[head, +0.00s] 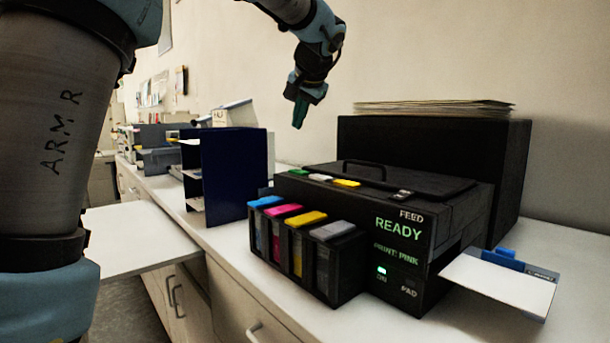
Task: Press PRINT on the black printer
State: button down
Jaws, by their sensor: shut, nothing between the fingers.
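The black printer (455,215) stands on the white counter at the right. Its front shows "FEED", a green "READY" (398,229) and smaller green text that seems to read "PRINT: PINK" (398,255). Below these are a lit spot (381,270) marked "ON" and the word "PAD". Green, white and yellow buttons (321,178) sit along the top's left edge, and a small grey piece (402,194) sits near the front corner. I cannot tell which one is PRINT. My gripper (299,124) is shut and empty, pointing down, in the air above and behind the printer's left side.
Ink cartridges (305,232) in several colours stick out at the printer's front left. A white sheet (498,283) lies on a blue tray at its right. A large black box (432,150) bearing papers stands behind. A dark blue file holder (233,172) stands to the left.

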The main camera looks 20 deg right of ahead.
aim_at(299, 172)
jog(key=shift+f, duration=0.1)
dwell(0.3)
notch_tip(299, 172, down, 9)
jog(key=b, duration=0.7)
jog(key=shift+r, duration=0.2)
jog(key=shift+f, duration=0.15)
dwell(1.5)
jog(key=shift+f+b, duration=0.25)
jog(key=shift+b, duration=0.2)
